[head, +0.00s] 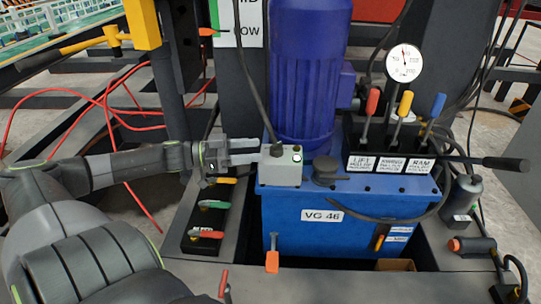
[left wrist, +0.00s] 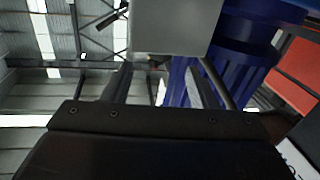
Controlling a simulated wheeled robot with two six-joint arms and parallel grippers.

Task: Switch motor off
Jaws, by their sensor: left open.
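The blue motor (head: 306,75) stands upright on the blue tank labelled VG 46 (head: 285,215). A small grey switch box (head: 282,172) sits at the motor's lower left, with a green and a whitish button on its right side. My left gripper (head: 257,151) is open and level, its two fingers pointing right at the box's upper left. In the left wrist view the grey box (left wrist: 175,28) is just beyond the open fingers, with the ribbed motor (left wrist: 238,65) behind. I cannot tell whether a fingertip touches the box. My right gripper is out of view.
Red, yellow and blue levers (head: 403,105) rise right of the motor, below a round gauge (head: 404,63). A black bar (head: 500,163) sticks out to the right. Coloured valve handles (head: 212,204) lie below my left gripper. Red hoses (head: 110,105) hang at the left.

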